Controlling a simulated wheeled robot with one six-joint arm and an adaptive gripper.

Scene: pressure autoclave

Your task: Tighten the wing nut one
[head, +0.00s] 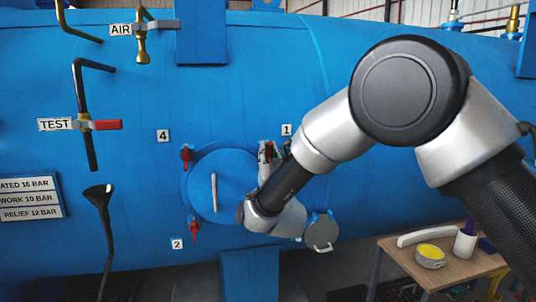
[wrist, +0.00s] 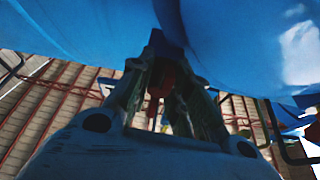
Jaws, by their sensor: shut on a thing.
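The round blue hatch door (head: 222,165) with a pale bar handle (head: 214,192) is closed against the blue vessel (head: 330,100). My gripper (head: 272,150) is at the door's upper right edge, below the label 1 (head: 286,130). In the wrist view, my gripper (wrist: 163,65) has its two fingers around a red wing nut (wrist: 160,85), wing nut one, and is shut on it. The fingers partly hide this nut. Red wing nuts also show by the label 4 (head: 186,154) and above the label 2 (head: 194,230). My arm hides the door's lower right.
A small round grey cover (head: 322,232) hangs right of the door. A wooden table (head: 452,275) at lower right holds a yellow-topped tin (head: 430,255) and a white cup (head: 465,243). A red-handled test valve (head: 106,125) and a black funnel (head: 99,195) stand out at left.

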